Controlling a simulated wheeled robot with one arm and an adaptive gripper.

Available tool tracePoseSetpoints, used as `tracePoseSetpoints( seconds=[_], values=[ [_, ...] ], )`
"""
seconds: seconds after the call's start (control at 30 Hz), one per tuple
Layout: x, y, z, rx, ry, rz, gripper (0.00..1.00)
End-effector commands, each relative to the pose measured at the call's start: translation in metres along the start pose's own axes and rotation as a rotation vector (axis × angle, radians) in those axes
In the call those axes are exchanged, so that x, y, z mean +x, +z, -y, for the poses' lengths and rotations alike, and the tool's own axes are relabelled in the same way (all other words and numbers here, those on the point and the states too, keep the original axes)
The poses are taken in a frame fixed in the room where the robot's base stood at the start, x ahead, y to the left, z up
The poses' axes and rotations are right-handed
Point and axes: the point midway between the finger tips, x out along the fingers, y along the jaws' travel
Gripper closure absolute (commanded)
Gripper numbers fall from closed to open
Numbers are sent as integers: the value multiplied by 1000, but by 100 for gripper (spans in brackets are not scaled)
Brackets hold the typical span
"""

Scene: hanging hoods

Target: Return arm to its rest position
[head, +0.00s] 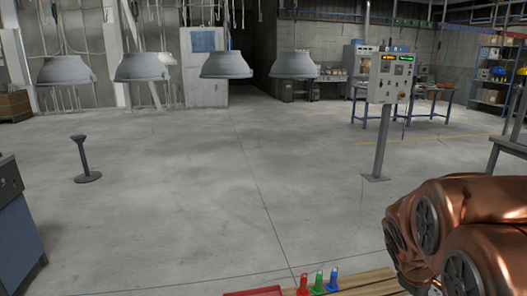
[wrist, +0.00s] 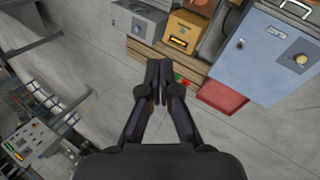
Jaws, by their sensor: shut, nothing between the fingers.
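My gripper (wrist: 158,78) shows in the wrist view, its two dark fingers together and nothing held between them. It points over the grey floor and a wooden bench edge, touching nothing that I can make out. My copper-coloured arm (head: 475,225) is folded at the lower right of the head view. The gripper itself is out of sight there.
Several grey hoods (head: 62,70) hang at the upper left. A control box (head: 391,78) stands on a post at the right. Red, green and blue pegs (head: 318,282) stand by a red tray (head: 253,291) below. The middle floor is clear.

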Motion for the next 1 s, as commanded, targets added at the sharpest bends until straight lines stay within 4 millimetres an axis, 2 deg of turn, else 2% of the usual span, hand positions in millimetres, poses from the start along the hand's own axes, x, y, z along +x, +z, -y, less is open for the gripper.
tracePoseSetpoints(
  seconds=[0.03, 0.4, 0.5, 0.6, 0.7, 1.0],
  values=[
    [-28, 6, 8, 42, -33, 3, 100],
    [-155, 68, 123, 313, -352, 135, 100],
    [-184, 86, 151, 349, -426, 181, 100],
    [-205, 99, 172, 371, -480, 219, 100],
    [-216, 107, 184, 383, -511, 242, 100],
    [-220, 111, 191, 390, -524, 254, 100]
  ],
)
